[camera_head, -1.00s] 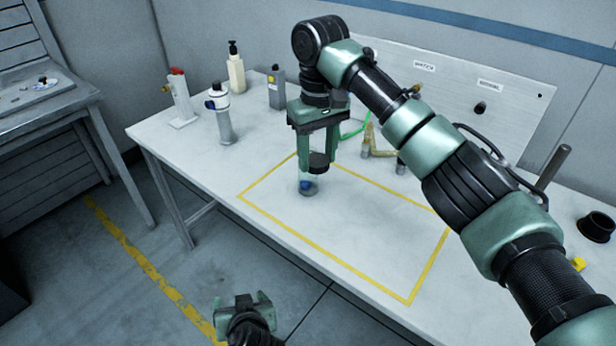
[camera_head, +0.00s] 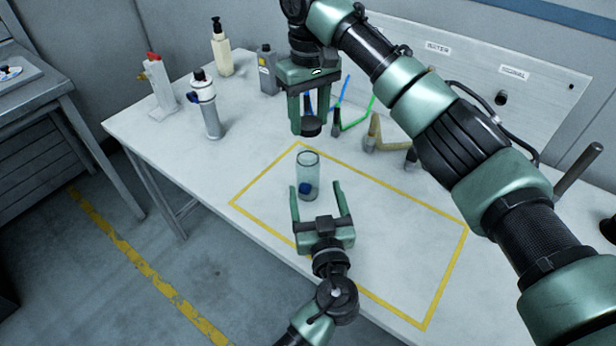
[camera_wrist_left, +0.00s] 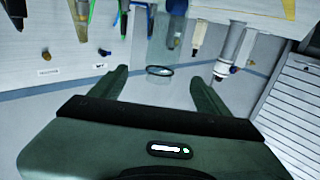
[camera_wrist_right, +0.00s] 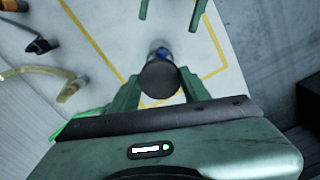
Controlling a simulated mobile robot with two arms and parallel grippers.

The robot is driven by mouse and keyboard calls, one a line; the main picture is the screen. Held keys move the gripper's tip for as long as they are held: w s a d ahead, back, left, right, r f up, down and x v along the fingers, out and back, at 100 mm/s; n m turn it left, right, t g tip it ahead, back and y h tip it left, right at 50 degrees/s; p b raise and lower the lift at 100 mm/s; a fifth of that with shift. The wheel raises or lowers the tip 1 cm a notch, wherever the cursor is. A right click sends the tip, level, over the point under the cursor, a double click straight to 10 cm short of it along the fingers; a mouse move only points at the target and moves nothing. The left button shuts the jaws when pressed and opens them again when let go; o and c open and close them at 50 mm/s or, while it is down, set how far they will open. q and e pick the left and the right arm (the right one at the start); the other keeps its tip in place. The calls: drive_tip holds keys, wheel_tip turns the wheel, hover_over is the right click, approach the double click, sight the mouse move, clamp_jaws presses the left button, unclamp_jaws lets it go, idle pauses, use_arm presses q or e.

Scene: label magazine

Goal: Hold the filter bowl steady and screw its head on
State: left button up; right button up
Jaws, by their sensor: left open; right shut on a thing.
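The clear filter bowl (camera_head: 308,168) stands upright on the table, with a blue part (camera_head: 305,188) showing low in it. My right gripper (camera_head: 311,127) is shut on the dark round head (camera_head: 311,130), apart from the bowl and above and behind it in the head view. In the right wrist view the head (camera_wrist_right: 160,78) hides part of the bowl. My left gripper (camera_head: 316,187) is open and low in front of the bowl, its fingers pointing at it. The bowl also shows ahead of the fingers in the left wrist view (camera_wrist_left: 159,50).
A yellow outline (camera_head: 250,185) marks the work area on the table (camera_head: 170,165). A white filter unit (camera_head: 207,110), a red-topped device (camera_head: 158,85), a pump bottle (camera_head: 221,52) and a grey can (camera_head: 267,70) stand at the left back.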

sight(306, 157)
drive_tip(key=shift+a+f, duration=0.1)
use_arm(q)
drive_tip(key=w, duration=0.3)
drive_tip(key=w+a, duration=0.1)
drive_tip(key=w, duration=0.3)
drive_tip(key=w+a, duration=0.1)
drive_tip(key=w, duration=0.3)
drive_tip(key=shift+w+f, duration=0.1)
drive_tip(key=shift+f, duration=0.1)
use_arm(e)
drive_tip(key=shift+w+f, duration=0.2)
drive_tip(key=shift+w, duration=0.2)
use_arm(q)
drive_tip(key=shift+w+a, duration=0.1)
drive_tip(key=shift+w, duration=0.6)
clamp_jaws()
use_arm(e)
drive_tip(key=shift+s+f, duration=0.1)
drive_tip(key=shift+f, duration=2.35)
